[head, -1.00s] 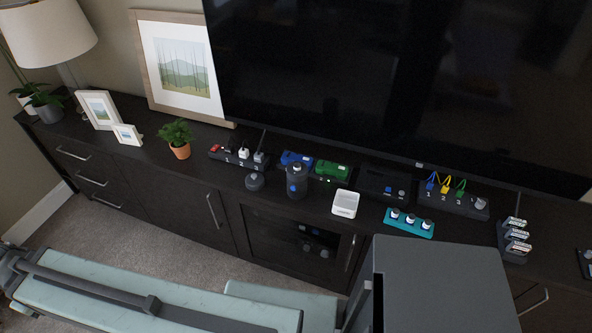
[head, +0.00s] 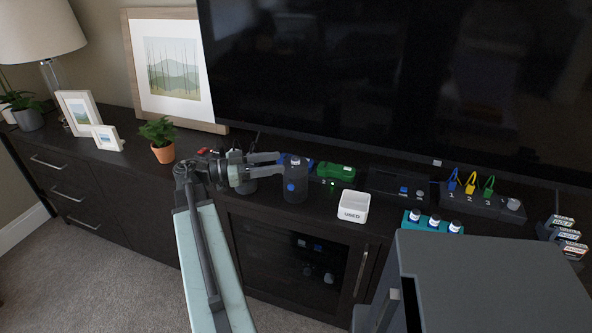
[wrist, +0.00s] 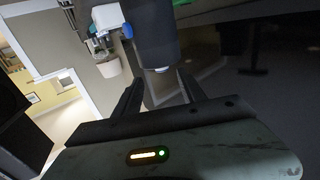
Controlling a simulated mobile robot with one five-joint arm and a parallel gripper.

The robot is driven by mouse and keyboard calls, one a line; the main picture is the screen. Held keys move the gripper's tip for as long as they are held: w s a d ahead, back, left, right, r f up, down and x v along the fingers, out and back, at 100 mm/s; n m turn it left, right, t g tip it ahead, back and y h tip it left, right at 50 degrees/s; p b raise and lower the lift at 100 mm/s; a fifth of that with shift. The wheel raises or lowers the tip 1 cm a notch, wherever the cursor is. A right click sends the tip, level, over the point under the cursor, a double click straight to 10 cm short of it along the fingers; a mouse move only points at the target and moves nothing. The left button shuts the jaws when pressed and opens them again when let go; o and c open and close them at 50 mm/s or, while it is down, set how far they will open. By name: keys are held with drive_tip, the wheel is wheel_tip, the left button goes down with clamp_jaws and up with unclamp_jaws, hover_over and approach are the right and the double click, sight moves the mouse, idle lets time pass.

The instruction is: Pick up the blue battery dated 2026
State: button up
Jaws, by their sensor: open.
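A blue battery (head: 296,159) sits at the back of the dark cabinet top in the head view, partly hidden behind my gripper and a dark bottle. No date on it is readable. A green battery (head: 336,171) sits to its right. My gripper (head: 278,164) is open and empty, reaching from the left over the cabinet, its fingertips just left of the dark bottle (head: 295,186). In the wrist view the open fingers (wrist: 161,86) show with a dark cylinder (wrist: 150,38), likely the bottle, beyond them. I cannot tell whether they touch.
A white box marked USED (head: 353,207) stands right of the bottle. A teal rack (head: 432,222) with small capped jars is farther right. A numbered stand with coloured clips (head: 470,196) is behind. A potted plant (head: 160,138) stands left. The TV (head: 400,80) hangs over the back.

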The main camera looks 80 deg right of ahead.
sight(296, 157)
drive_tip(key=x, duration=0.7)
drive_tip(key=shift+d+r, duration=0.15)
drive_tip(key=shift+d, duration=0.05)
clamp_jaws()
